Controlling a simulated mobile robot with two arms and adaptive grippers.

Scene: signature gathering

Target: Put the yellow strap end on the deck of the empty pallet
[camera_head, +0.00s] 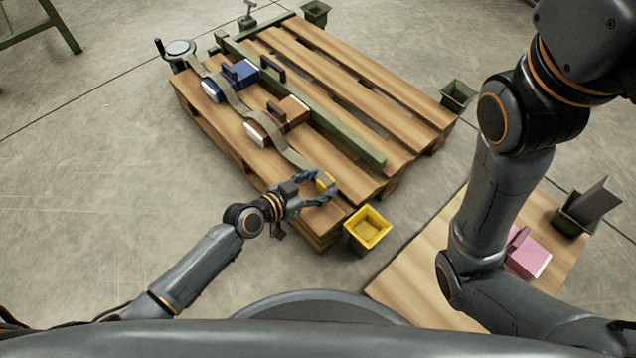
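A tan strap (284,149) runs from the round winch (179,48) across a blue load and a brown load on the left side of the wooden deck. Its yellow end (326,182) is at the near end of the deck. My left gripper (327,186) is there with its fingers spread on either side of the yellow end. I cannot see clearly whether they touch it. The bare slatted deck (345,72) lies right of a long green beam (335,139). My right arm shows at the right; its gripper is out of view.
The blue load (230,77) and brown load (284,115) have dark handles. A yellow bin (367,228) stands at the deck's near corner. A green bin (458,94) stands right of the deck. A pink block (527,255) lies on a wooden board (418,262) at lower right.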

